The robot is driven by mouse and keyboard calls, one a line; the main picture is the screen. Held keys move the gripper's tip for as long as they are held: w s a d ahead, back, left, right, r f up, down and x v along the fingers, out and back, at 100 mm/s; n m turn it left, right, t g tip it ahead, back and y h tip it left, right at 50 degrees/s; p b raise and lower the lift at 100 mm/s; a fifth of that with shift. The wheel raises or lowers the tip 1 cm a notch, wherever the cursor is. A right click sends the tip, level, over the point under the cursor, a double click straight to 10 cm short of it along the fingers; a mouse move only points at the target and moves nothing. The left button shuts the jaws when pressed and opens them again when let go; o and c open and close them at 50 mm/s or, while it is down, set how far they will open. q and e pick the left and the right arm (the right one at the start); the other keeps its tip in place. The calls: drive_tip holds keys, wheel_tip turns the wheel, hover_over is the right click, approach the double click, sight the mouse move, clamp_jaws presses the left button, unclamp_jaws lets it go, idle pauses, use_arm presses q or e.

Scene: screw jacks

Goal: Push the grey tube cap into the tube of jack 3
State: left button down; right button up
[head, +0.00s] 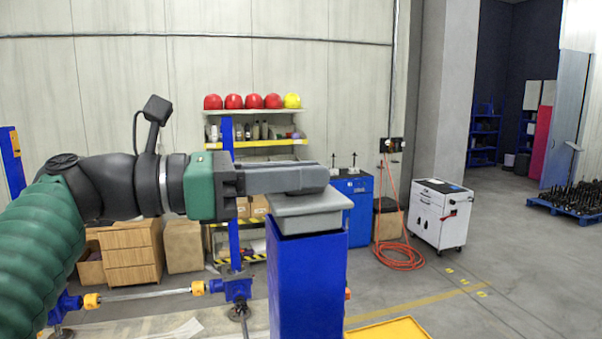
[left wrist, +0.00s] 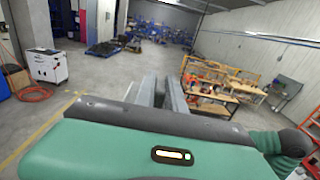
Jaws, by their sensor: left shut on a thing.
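The grey tube cap (head: 308,204) sits at the top of the blue square tube (head: 307,285) of the near jack. How deep the cap reaches inside is hidden. I cannot read a number on this jack. My left gripper (head: 322,177) comes in level from the left, shut on the cap from above. Its fingers hide the cap's top. In the left wrist view, the two grey fingers (left wrist: 161,92) point away from the camera with a narrow gap. My right gripper is not in view.
Another blue jack (head: 236,289) stands behind, joined by a rod (head: 145,294) to blue parts at left. A yellow tray edge (head: 390,330) shows at the bottom. A shelf with helmets (head: 253,101), a blue cabinet (head: 357,210) and a white cart (head: 437,215) stand farther back.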

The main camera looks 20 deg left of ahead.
sight(299, 194)
use_arm(q)
drive_tip(key=shift+f+b, duration=1)
drive_tip(key=shift+f, duration=0.45)
drive_tip(key=c, duration=1.3)
unclamp_jaws()
drive_tip(key=shift+a, duration=0.1)
drive_tip(key=v, duration=1.7)
drive_tip(key=shift+p, duration=0.35)
drive_tip(key=shift+d, duration=0.25)
